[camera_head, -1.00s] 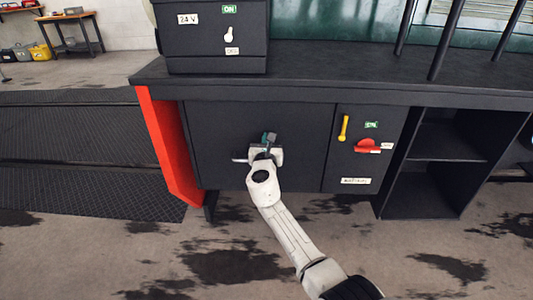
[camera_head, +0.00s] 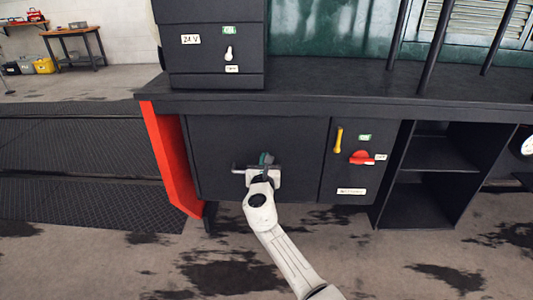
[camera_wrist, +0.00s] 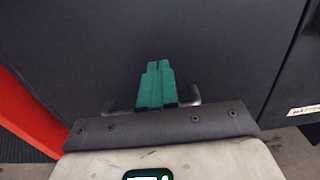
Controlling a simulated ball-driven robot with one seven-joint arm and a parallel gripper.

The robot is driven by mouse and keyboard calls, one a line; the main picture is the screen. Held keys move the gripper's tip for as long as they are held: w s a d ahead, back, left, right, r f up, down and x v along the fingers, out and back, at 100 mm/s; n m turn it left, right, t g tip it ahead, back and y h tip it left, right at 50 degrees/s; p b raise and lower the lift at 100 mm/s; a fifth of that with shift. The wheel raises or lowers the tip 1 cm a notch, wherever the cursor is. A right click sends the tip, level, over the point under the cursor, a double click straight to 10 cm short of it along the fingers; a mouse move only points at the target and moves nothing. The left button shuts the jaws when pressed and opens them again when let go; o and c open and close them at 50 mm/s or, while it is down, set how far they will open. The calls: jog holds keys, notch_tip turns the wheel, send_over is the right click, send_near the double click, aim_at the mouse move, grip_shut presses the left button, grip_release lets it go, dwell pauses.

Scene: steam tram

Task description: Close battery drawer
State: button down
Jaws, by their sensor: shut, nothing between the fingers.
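The battery drawer front (camera_head: 225,140) is a wide dark panel under the bench top. A grey bar handle (camera_head: 237,168) is on it. My gripper (camera_head: 266,158) is at the handle, in front of the drawer face. In the wrist view the green fingers (camera_wrist: 155,84) are together, with nothing between them. The handle (camera_wrist: 193,95) shows on both sides of the fingers, and its middle is hidden behind them. I cannot tell whether the fingers touch the panel. The drawer front looks nearly in line with the panel to its right; any small gap cannot be made out.
A side panel (camera_head: 360,160) carries a yellow lever (camera_head: 338,140) and a red knob (camera_head: 361,158). Open shelves (camera_head: 435,150) stand at right. A red bench end (camera_head: 172,160) borders the left. A 24 V box (camera_head: 210,65) stands on top. The stained floor in front is clear.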

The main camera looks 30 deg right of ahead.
jog(key=p+v, duration=0.2)
jog(key=v, duration=0.7)
jog(key=shift+p, duration=0.3)
jog(key=shift+f, duration=0.2)
jog(key=s+d+f+m+g, duration=0.2)
jog(key=s+f+m+g, duration=0.1)
jog(key=s+m, duration=0.35)
jog(key=s+d+f+m+g+y, duration=0.1)
jog(key=s+d+f+m+g, duration=0.2)
jog(key=s+m, duration=0.4)
jog(key=s+f+m+g, duration=0.35)
jog(key=s+m, duration=0.25)
jog(key=s, duration=0.3)
jog(key=s+a+f+m+g+y, duration=0.2)
jog(key=s+a+f+m+y, duration=0.15)
jog(key=s, duration=0.45)
jog(key=s+a+f+m+g+y, duration=0.2)
jog(key=s+a+m+y, duration=0.25)
jog(key=s, duration=0.45)
jog(key=s+a+r+m+p, duration=0.1)
jog(key=r+p, duration=0.8)
jog(key=r, duration=0.1)
jog(key=s+a+r+y+p, duration=0.1)
jog(key=s+r+p, duration=0.1)
jog(key=r+p, duration=0.8)
jog(key=shift+a+r+m, duration=0.2)
jog(key=shift+a+m, duration=0.1)
jog(key=shift+m, duration=0.05)
